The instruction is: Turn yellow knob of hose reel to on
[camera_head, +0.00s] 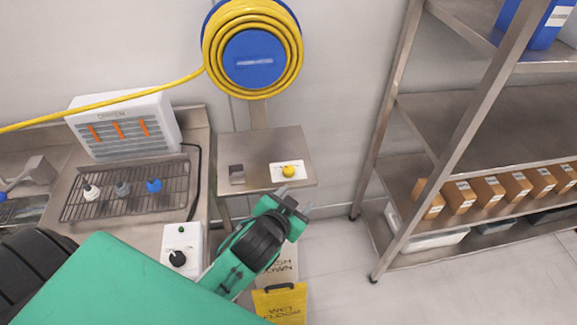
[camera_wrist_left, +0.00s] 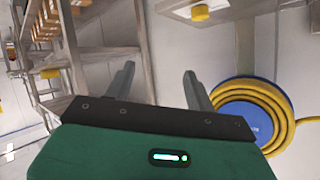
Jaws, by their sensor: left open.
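The yellow knob (camera_head: 288,170) sits on a white plate at the right of a small steel ledge (camera_head: 262,147). The hose reel (camera_head: 253,58), a blue drum wound with yellow hose, hangs on the wall above it. My left gripper (camera_head: 294,200) is just in front of and below the ledge, apart from the knob, with its jaws open and empty. In the left wrist view, which looks upside down, the knob (camera_wrist_left: 200,13) is at the top, beyond the open fingers (camera_wrist_left: 160,88). The reel (camera_wrist_left: 245,118) is at the lower right there. My right gripper is not in view.
A steel bench at left holds a white box with orange clips (camera_head: 125,125), a wire rack (camera_head: 125,190) and a black-knobbed control box (camera_head: 182,247). A yellow wet-floor sign (camera_head: 280,303) stands below my gripper. Steel shelving (camera_head: 400,130) with small cartons stands at right.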

